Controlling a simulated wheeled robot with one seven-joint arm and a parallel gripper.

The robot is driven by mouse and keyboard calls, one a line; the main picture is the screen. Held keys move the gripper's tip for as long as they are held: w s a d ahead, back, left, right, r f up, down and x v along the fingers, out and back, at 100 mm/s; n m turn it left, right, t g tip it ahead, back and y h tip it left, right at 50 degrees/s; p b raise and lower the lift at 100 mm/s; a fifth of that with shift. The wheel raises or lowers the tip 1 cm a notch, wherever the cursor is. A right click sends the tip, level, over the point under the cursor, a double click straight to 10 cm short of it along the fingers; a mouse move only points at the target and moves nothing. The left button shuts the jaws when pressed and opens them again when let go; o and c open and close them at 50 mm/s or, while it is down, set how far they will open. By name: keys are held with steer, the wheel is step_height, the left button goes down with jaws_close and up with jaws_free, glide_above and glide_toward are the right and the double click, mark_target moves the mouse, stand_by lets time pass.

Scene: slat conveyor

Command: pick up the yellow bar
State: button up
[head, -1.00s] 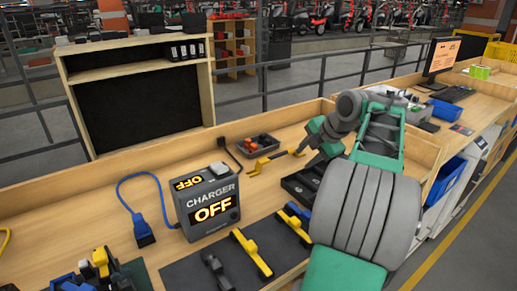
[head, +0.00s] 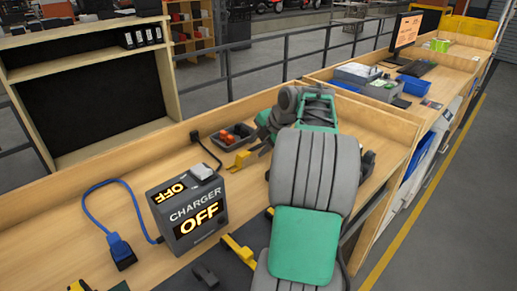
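A yellow bar (head: 238,160) lies on the wooden bench, in front of a small dark bin and to the right behind the charger box. Its left end shows; its right part runs toward my gripper and is hidden. My gripper (head: 259,149) is low over the bench at the right end of the bar, mostly covered by my own arm. Its dark fingertip appears right beside the bar. I cannot tell whether it touches the bar or whether the fingers are open or shut.
The charger box (head: 188,207), reading OFF, stands left with a blue-cabled plug (head: 121,251). The dark bin (head: 233,135) holds red pieces. Another yellow-and-black tool (head: 238,250) lies on the dark mat in front. A raised wooden edge bounds the bench behind.

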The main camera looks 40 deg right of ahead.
steer(key=shift+c, duration=0.5)
jaws_close()
steer(key=shift+s, duration=0.1)
